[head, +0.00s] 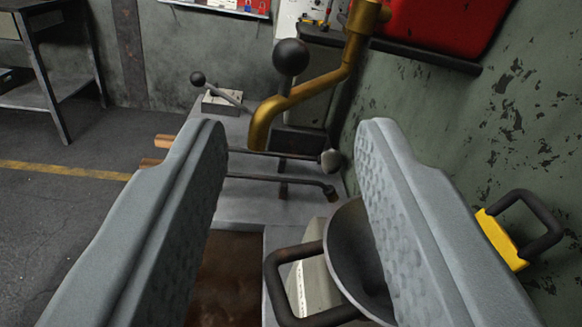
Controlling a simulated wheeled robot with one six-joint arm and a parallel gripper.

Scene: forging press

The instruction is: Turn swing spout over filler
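The swing spout (305,90) is a bent brass pipe on a vertical brass post at the top, right of centre. It slopes down to the left, and its open end turns down over the grey bench. A black ball knob (290,57) stands up beside the pipe. The filler (345,245) looks like the dark round funnel at lower right, partly hidden by my right finger; the spout's end is up and left of it in the picture. My gripper (295,130) is open, its grey ribbed fingers either side of the spout's end in the picture, with the spout apparently beyond the fingertips.
Rods and levers (275,154) cross the bench below the spout. A dark looped handle (285,285) is beside the funnel, a brown-filled trough (230,280) left of it. A yellow bracket with black handle (500,240) is on the green right wall. Open floor (60,230) lies left.

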